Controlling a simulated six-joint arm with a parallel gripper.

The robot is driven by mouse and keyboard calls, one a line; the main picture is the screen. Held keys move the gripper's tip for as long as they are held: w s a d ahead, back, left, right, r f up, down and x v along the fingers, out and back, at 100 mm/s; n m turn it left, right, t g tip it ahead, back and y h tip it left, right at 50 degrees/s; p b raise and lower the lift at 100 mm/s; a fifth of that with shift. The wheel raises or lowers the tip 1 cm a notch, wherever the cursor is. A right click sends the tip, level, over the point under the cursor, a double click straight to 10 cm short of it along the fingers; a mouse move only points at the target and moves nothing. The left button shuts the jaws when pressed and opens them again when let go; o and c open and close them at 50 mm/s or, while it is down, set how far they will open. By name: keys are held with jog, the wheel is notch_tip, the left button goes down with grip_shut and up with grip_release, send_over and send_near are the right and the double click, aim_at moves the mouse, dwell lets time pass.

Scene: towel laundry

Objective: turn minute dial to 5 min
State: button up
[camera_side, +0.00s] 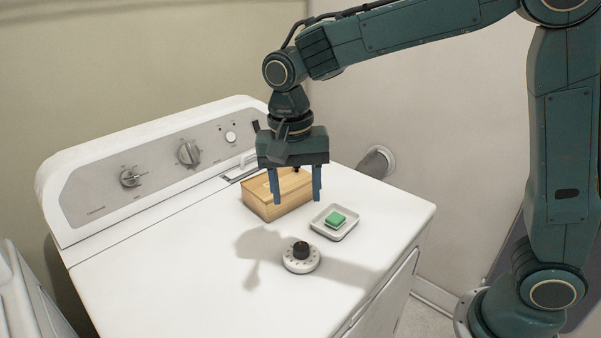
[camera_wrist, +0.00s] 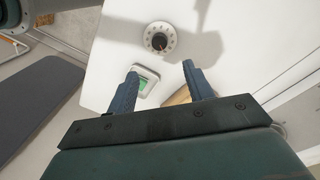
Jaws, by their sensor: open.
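The minute dial (camera_side: 301,257) is a round white base with marks around its rim and a black knob on top. It sits on the white machine top, in front of the green block's dish. In the wrist view the dial (camera_wrist: 159,39) is at the top middle, and a red mark shows on its knob. The numbers are too small to read. My gripper (camera_side: 296,198) is open and empty, with its two blue fingers pointing down near the wooden box, behind the dial and apart from it. In the wrist view my gripper's fingers (camera_wrist: 160,82) are spread.
A wooden box (camera_side: 262,204) stands behind the dial, close to my fingers. A white dish (camera_side: 348,232) holding a green block (camera_side: 335,219) lies to its right. The control panel (camera_side: 95,190) with knobs rises at the back. The machine top (camera_side: 150,270) is clear at left.

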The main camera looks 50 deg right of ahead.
jog(key=shift+r, duration=0.75)
jog(key=s+d+r+n+t, duration=0.2)
jog(key=s+d, duration=0.4)
jog(key=s, duration=0.4)
jog(key=s+d+r+n+t, duration=0.1)
jog(key=s+d+n+t, duration=0.3)
jog(key=s+n, duration=0.3)
jog(key=shift+s+d+r, duration=0.35)
jog(key=shift+s+d, duration=0.5)
jog(key=shift+s, duration=0.7)
